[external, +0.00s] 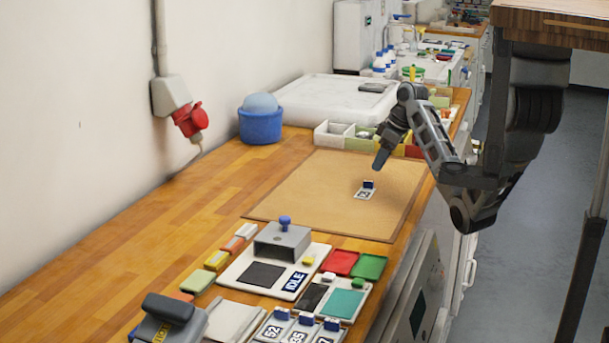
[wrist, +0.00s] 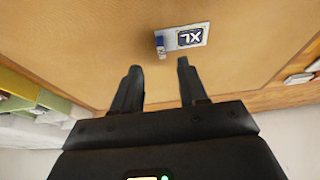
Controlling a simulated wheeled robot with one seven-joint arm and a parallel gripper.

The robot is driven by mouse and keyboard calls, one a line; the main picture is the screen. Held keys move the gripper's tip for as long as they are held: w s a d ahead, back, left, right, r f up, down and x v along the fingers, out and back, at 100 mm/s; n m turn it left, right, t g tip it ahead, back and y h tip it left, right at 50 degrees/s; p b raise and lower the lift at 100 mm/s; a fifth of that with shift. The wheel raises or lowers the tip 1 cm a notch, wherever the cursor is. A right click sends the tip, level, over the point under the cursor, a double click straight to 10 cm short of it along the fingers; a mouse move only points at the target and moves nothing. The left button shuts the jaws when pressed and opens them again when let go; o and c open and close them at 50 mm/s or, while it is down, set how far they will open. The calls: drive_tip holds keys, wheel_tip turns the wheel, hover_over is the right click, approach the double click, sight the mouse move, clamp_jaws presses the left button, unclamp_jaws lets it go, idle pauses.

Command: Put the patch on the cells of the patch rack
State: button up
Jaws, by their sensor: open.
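The patch (external: 364,194) is a small white plate with a dark blue upright grip, lying on the tan mat. It also shows in the wrist view (wrist: 194,37), marked XL, just beyond the fingertips. My gripper (external: 378,166) hangs above the mat, slightly behind and above the patch. In the wrist view my gripper (wrist: 159,68) is open, with nothing between its fingers. At the bottom edge, similar plates with blue grips and numbers (external: 297,334) sit in a row, partly cut off. I cannot tell for sure whether this is the patch rack.
The tan mat (external: 310,192) is otherwise bare. A press-like grey block (external: 282,243) stands on a white board marked IDLE. Red (external: 340,262) and green (external: 369,267) trays lie beside it. Small open bins (external: 333,134) line the mat's far edge. A blue tub (external: 260,125) stands near the wall.

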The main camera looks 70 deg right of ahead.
sight(365, 189)
drive_tip(key=b+x, duration=0.1)
drive_tip(key=x, duration=0.1)
drive_tip(key=shift+w+a+f, duration=0.1)
drive_tip(key=shift+w+f, duration=0.05)
drive_tip(key=shift+f, duration=0.05)
drive_tip(key=shift+p+x, duration=0.3)
drive_tip(key=shift+x, duration=1.7)
drive_tip(key=shift+w, duration=0.15)
clamp_jaws()
